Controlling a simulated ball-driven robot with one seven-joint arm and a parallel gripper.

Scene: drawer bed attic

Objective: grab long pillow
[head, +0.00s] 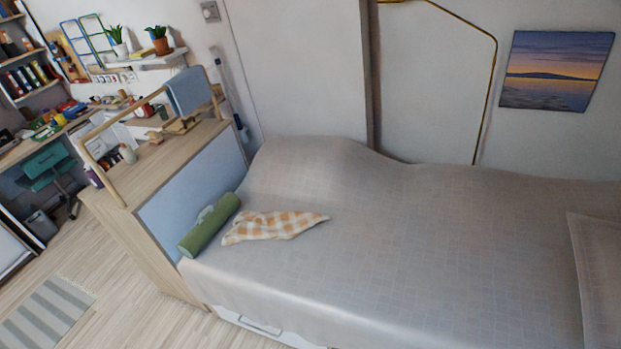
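A long green bolster-shaped pillow (209,226) lies on the bed at its left end, close against the blue-grey panel of the wooden cabinet. It has a pale strap or tag near its middle. An orange and white checked cloth (273,226) lies crumpled just to its right. The bed (400,250) has a grey-beige checked cover and fills the middle and right. My gripper does not show in the head view.
The wooden cabinet (165,165) with a raised rail stands at the bed's left end. A large cushion (598,265) lies at the right edge. A drawer front (262,327) is under the bed. Wooden floor and a striped rug (45,315) are at the lower left.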

